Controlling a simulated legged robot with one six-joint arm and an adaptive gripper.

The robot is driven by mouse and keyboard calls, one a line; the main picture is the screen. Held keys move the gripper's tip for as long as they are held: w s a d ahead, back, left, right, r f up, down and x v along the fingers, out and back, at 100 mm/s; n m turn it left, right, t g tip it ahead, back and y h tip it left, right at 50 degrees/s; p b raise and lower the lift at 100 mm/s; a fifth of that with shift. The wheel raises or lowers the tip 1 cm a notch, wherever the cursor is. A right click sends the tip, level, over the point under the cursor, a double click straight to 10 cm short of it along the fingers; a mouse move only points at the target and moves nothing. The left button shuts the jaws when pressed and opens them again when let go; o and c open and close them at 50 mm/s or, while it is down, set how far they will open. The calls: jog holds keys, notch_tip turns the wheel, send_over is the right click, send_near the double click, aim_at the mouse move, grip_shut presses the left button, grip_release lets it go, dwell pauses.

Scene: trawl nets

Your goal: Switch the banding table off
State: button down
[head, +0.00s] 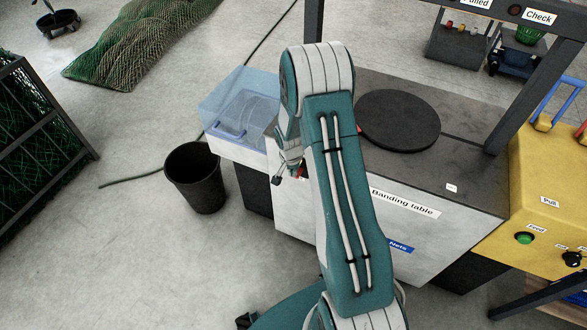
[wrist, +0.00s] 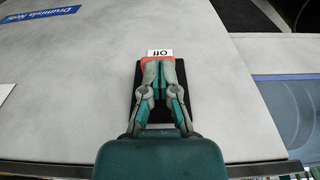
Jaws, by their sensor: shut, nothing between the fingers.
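The banding table (head: 410,240) stands right of centre in the head view, with a grey top, a round black turntable (head: 400,120) and a pale front with a "Banding table" label. In the wrist view its pale panel (wrist: 75,110) fills most of the picture. A black plate (wrist: 137,115) there carries a red button (wrist: 142,68) under an "Off" label (wrist: 159,53). My gripper (wrist: 158,63) is shut and empty, its fingertips in front of the red button and covering most of it. I cannot tell whether they touch. In the head view my gripper (head: 285,171) is partly hidden by my arm.
A black bin (head: 195,180) stands on the floor left of the table. A clear blue tub (head: 240,110) adjoins the table's left end. A yellow machine (head: 545,190) with a green button stands at right. A netting rack (head: 35,140) is at far left. Floor at lower left is clear.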

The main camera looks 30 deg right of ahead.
jog(key=shift+s+a+f, duration=0.15)
jog(key=shift+a+f, duration=0.05)
jog(key=shift+f, duration=0.3)
jog(key=shift+s+a+f, duration=0.1)
jog(key=shift+a+f, duration=0.05)
jog(key=shift+f, duration=0.3)
jog(key=shift+r, duration=0.1)
jog(key=shift+r, duration=0.7)
jog(key=s+a+r, duration=0.6)
jog(key=a+r, duration=0.2)
jog(key=r, duration=0.1)
jog(key=shift+r, duration=0.2)
